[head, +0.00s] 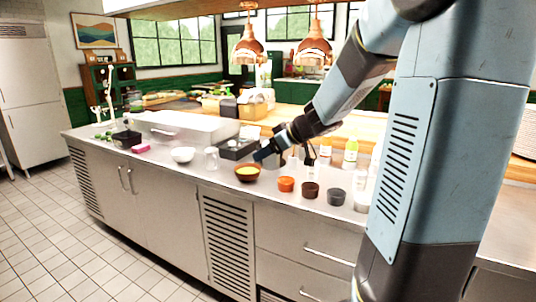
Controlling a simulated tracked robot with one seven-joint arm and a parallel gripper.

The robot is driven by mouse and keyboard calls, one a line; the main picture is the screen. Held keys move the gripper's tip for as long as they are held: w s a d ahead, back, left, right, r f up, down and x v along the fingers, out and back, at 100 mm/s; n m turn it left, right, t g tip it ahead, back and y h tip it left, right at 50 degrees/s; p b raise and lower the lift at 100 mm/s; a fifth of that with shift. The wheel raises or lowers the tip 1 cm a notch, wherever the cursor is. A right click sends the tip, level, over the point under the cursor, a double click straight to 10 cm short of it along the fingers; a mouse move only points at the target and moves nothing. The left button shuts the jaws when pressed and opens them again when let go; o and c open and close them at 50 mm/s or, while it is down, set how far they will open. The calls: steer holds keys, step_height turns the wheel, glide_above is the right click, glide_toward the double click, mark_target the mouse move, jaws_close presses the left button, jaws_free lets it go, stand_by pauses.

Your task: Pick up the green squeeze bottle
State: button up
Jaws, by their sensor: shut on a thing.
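A bottle with yellow-green contents and a pale top (351,153) stands upright towards the back of the steel counter, just left of my arm's column. It is the only greenish bottle I can make out, and I cannot tell if it is the squeeze bottle. My arm reaches down to the left, and my gripper (278,158) is at its end, low over the counter behind the bowl of yellow food (247,173). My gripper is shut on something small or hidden. The wrist covers its fingertips, so I cannot tell what it holds.
Small cups of orange (286,184), dark red (310,190) and dark grey (336,197) line the front edge. A clear glass (211,158), a white bowl (182,155) and a black tray (238,149) stand left. Copper lamps (313,47) hang above.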

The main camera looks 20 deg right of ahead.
mark_target(266, 166)
steer(key=shift+a+f, duration=0.1)
steer(key=shift+a, duration=0.05)
steer(key=shift+w+f, duration=0.2)
steer(key=shift+f, duration=0.55)
steer(key=shift+w+d+f, duration=0.15)
steer(key=shift+w+f, duration=0.1)
steer(key=shift+f, duration=0.7)
steer(key=shift+w+d+f, duration=0.1)
steer(key=shift+w+f, duration=0.1)
steer(key=shift+f, duration=0.75)
steer(key=shift+w+f, duration=0.1)
steer(key=shift+f, duration=0.1)
